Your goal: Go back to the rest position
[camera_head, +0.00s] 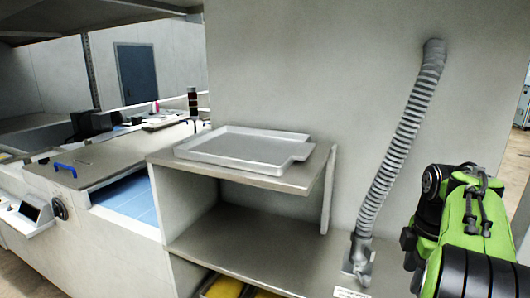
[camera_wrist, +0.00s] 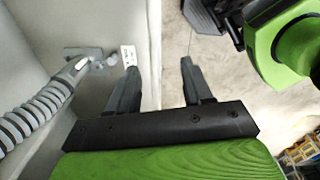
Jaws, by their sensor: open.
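My gripper (camera_wrist: 159,82) shows in the wrist view with its two dark fingers apart and nothing between them. It points down past the edge of a pale panel, with the concrete floor beyond. My green and black arm is at the right of the head view, to the right of the corrugated grey hose (camera_head: 398,150). The gripper's fingers cannot be made out in the head view. The hose also shows at the left of the wrist view (camera_wrist: 40,112), apart from the gripper.
A grey metal tray (camera_head: 245,148) lies on the upper shelf (camera_head: 300,182). Yellow items (camera_head: 225,288) sit under the lower shelf (camera_head: 250,250). The machine with a blue handle (camera_head: 65,168) stands at the left. Open floor (camera_wrist: 225,110) shows right of the panel in the wrist view.

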